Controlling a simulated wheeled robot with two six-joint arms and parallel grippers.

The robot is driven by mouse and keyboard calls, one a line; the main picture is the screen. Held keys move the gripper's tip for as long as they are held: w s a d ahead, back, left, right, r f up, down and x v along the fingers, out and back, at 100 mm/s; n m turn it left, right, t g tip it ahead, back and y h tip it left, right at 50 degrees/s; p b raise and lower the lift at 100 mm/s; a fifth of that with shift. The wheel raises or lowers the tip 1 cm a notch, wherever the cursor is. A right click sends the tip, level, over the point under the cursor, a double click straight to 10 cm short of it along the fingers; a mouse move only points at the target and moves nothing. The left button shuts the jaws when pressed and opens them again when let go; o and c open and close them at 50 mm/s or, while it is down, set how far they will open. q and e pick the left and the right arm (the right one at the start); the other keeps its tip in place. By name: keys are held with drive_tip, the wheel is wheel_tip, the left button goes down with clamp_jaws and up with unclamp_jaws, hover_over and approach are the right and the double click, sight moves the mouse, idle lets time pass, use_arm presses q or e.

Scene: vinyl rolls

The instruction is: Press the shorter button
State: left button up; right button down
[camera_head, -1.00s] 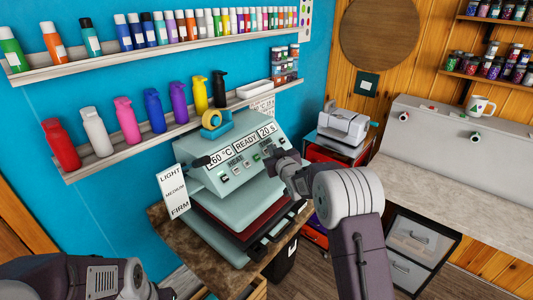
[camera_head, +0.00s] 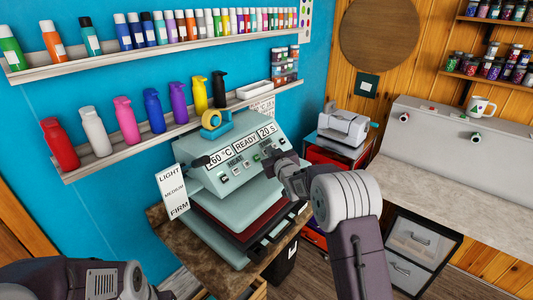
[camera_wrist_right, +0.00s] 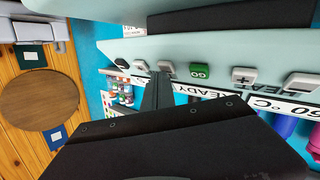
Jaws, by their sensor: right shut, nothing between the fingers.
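The pale green heat press (camera_head: 200,178) stands on the bench. Its sloped front panel reads "160 °C", "READY" and "20 S", with a row of small buttons below. My right gripper (camera_head: 268,163) is shut and empty at the panel's right part, below the "20 S" display. In the right wrist view, the shut fingers (camera_wrist_right: 158,84) point at the button row, close to a grey button (camera_wrist_right: 167,67). Contact cannot be told. The green GO button (camera_wrist_right: 199,71) and a plus button (camera_wrist_right: 243,76) show to the right. Marks on the buttons nearest the fingertips are unreadable. My left gripper is out of view.
A blue tape dispenser (camera_head: 213,125) sits on top of the press. A LIGHT/MEDIUM/FIRM card (camera_head: 173,192) stands at its left. A white machine (camera_head: 343,126) on a red cabinet is behind my right arm. Shelves with bottles line the blue wall.

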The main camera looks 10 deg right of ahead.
drive_tip(key=shift+w+a+f, duration=0.1)
drive_tip(key=shift+f, duration=0.05)
idle(0.5)
drive_tip(key=shift+s+d+r, duration=0.45)
drive_tip(key=shift+s+r, duration=0.05)
drive_tip(key=shift+r, duration=0.1)
drive_tip(key=shift+s+d+r+p, duration=0.55)
drive_tip(key=shift+s+r, duration=0.15)
drive_tip(key=shift+r, duration=0.2)
drive_tip(key=shift+s+d+r+p, duration=0.5)
drive_tip(key=shift+s+r, duration=0.2)
drive_tip(key=shift+r, duration=0.2)
idle(0.9)
